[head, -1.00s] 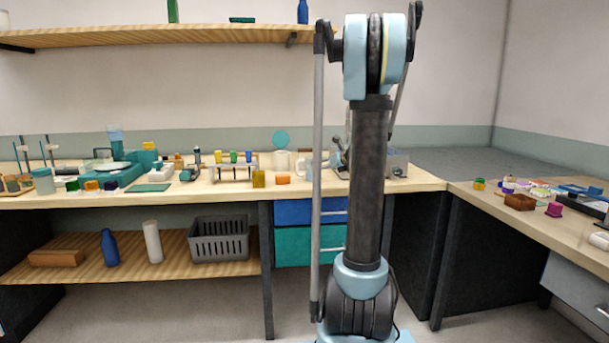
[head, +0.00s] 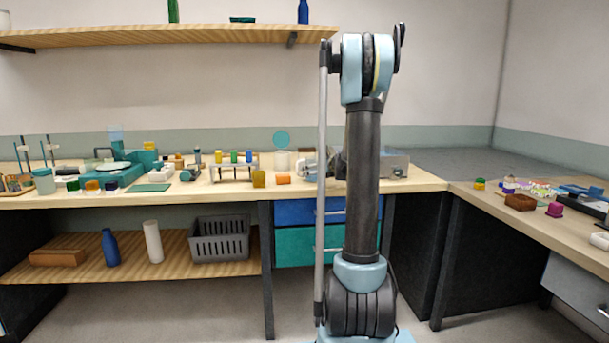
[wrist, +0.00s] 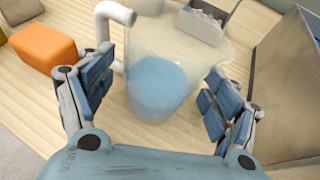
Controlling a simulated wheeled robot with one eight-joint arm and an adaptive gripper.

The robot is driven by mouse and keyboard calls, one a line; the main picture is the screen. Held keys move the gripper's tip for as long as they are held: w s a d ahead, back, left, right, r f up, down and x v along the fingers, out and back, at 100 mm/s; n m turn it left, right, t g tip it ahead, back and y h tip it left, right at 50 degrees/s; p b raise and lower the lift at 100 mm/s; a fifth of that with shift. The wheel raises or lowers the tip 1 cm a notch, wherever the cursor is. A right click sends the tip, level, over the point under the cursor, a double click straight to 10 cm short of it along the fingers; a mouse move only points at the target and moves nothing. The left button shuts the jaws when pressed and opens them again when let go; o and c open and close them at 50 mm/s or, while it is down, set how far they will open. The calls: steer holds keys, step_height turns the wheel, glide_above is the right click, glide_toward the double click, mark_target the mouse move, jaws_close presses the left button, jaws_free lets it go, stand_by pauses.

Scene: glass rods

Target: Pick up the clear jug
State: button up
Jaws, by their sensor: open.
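The clear jug (wrist: 175,60) stands on the wooden bench in the wrist view. It is see-through, with a pale blue patch low in its body and a white handle (wrist: 112,22) at its upper left. My gripper (wrist: 160,78) is open, with one blue-padded finger to the left of the jug and the other to its right. The jug's near part lies between the fingers. The left finger is close to the handle; I cannot tell whether either finger touches. In the head view my arm hides most of that spot.
An orange block (wrist: 44,46) sits left of the gripper, also in the head view (head: 283,180). A grey metal box (wrist: 290,85) stands close on the right. A small grey container (wrist: 207,20) is behind the jug. A vial rack (head: 233,167) stands further left.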

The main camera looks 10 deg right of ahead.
steer(key=shift+w+a+f, duration=0.15)
steer(key=shift+w, duration=0.15)
steer(key=c, duration=1.3)
steer(key=shift+o, duration=0.2)
step_height(320, 180, up, 10)
